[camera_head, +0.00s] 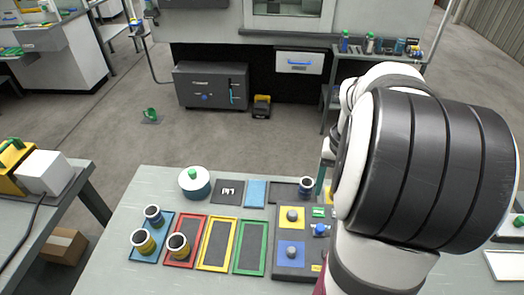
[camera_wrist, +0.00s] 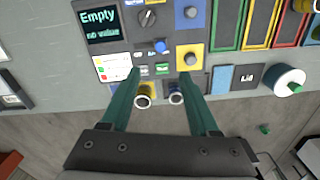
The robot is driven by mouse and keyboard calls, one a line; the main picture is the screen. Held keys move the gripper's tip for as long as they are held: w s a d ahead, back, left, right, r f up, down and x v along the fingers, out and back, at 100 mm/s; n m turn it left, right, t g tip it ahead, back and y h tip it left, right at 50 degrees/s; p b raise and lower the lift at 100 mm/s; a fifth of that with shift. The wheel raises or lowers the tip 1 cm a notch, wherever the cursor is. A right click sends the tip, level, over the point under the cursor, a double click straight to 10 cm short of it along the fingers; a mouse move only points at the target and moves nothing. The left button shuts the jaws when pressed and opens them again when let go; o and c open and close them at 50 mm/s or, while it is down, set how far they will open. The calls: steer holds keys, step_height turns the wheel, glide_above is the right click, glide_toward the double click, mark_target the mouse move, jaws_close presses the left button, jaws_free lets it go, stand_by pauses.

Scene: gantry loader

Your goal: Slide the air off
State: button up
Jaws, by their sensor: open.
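A dark control panel (camera_head: 283,262) lies on the table, partly hidden by my arm in the head view. On it is a small blue knob (camera_wrist: 160,46), also in the head view (camera_head: 320,230), beside small labels too small to read. I cannot tell which control is marked air, or its position. In the wrist view, my gripper (camera_wrist: 159,74) is open and empty, with its green fingers apart just below the blue knob in the picture.
The panel also has a round dial (camera_wrist: 148,17), a screen (camera_wrist: 101,24) reading "Empty no value", a blue pad (camera_wrist: 190,12) and a yellow pad (camera_wrist: 189,57) with grey buttons. Two cups (camera_wrist: 143,95) (camera_wrist: 176,93) stand between the fingers. Coloured trays (camera_head: 218,243) and a lidded pot (camera_head: 195,182) are left.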

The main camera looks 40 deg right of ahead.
mark_target(320, 230)
step_height(320, 230, down, 14)
steer(key=shift+f, duration=0.2)
jaws_close()
